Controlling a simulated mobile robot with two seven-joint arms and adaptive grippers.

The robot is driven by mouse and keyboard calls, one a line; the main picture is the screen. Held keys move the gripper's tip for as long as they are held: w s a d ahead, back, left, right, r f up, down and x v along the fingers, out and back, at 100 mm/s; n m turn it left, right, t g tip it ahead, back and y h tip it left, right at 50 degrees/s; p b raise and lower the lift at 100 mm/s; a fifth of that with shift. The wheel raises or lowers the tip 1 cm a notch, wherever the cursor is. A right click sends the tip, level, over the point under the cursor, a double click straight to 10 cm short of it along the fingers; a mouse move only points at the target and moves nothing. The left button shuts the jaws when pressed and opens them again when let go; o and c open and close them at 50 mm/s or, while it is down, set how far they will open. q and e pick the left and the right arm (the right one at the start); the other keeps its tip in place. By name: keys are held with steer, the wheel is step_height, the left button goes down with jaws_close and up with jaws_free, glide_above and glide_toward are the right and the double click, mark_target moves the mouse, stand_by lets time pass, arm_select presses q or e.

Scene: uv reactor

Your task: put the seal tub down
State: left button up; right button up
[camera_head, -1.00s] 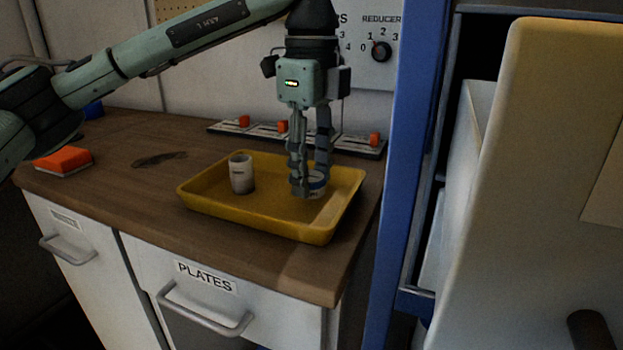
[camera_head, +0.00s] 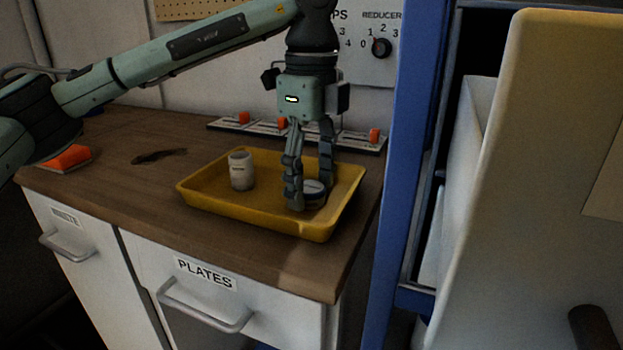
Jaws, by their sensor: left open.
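The seal tub (camera_head: 314,191), a small round tub with a pale lid and a dark blue band, sits on the floor of the yellow tray (camera_head: 240,213), toward its right side. My left gripper (camera_head: 311,200) points straight down over it with its fingers spread, one on each side of the tub. The fingers are open, and the near finger hides part of the tub. I cannot tell whether a finger still touches it. My right gripper is not in view.
A white cup-like container (camera_head: 241,171) stands in the tray to the left of the tub. A strip with orange switches (camera_head: 281,124) runs behind the tray. An orange block (camera_head: 68,158) lies at the counter's left. A blue frame (camera_head: 398,180) rises at the right.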

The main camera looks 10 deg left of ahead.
mark_target(312, 187)
arm_select(q)
steer(key=shift+r, duration=0.15)
step_height(312, 187, up, 2)
steer(key=shift+r, duration=0.15)
step_height(312, 187, up, 6)
steer(key=shift+f, duration=0.15)
step_height(312, 187, up, 4)
steer(key=shift+p, duration=0.4)
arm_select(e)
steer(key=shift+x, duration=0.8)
arm_select(q)
steer(key=shift+f, duration=0.1)
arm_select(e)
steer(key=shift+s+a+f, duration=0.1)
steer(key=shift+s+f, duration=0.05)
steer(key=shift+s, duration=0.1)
